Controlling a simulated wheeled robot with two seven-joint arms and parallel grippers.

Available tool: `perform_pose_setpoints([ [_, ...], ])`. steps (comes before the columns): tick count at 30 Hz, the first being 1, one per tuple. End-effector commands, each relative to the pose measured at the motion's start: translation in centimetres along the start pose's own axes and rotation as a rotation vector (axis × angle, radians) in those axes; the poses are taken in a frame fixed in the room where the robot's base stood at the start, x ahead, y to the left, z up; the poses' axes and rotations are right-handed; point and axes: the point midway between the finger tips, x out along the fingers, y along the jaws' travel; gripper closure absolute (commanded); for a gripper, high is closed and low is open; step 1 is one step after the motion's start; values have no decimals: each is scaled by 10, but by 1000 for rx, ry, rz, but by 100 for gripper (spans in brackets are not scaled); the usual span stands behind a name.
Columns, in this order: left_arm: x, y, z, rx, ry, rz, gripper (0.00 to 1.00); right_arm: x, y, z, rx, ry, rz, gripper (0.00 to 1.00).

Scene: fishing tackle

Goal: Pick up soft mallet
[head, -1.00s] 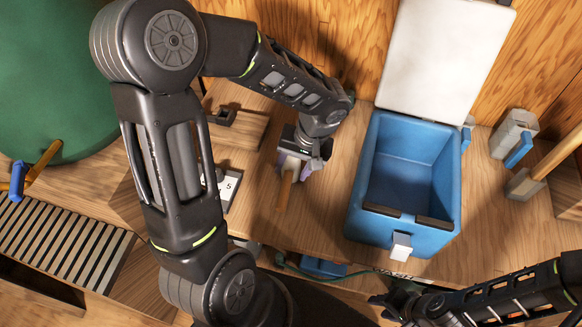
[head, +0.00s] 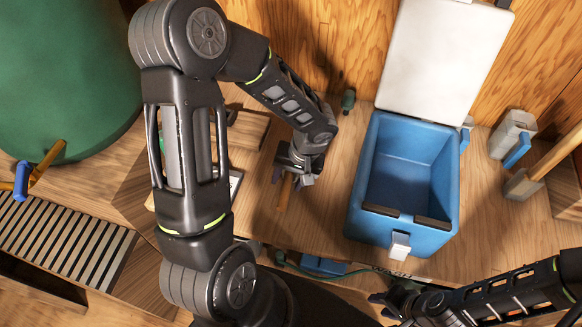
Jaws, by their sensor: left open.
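The soft mallet's wooden handle (head: 285,192) shows on the bench left of the blue box, pointing toward the bench's front edge. Its head is hidden under my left gripper, so I take it to be the mallet from the handle alone. My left gripper (head: 290,178) is open, pointing down right over the far end of the handle. Whether its fingers touch the mallet is hidden by the wrist. My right gripper (head: 385,300) is low in the picture, in front of the bench edge, well apart from the mallet; its jaws are too dark and small to read.
A blue box (head: 358,205) with its white lid (head: 440,55) raised stands right of the mallet. A wooden block (head: 250,130) and a partly hidden white card lie to the left. A grey-and-blue item (head: 513,135) stands at right. Bare bench lies around the handle.

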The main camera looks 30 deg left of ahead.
Motion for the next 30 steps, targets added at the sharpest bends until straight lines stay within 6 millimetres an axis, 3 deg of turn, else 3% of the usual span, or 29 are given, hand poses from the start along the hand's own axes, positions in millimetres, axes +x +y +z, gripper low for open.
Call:
perform_pose_setpoints([
  [14, 0, 0, 0, 0, 0, 0, 53, 0, 0, 0, 0, 0, 0, 64],
  [30, 0, 0, 0, 0, 0, 0, 98, 0, 0, 0, 0, 0, 0, 64],
])
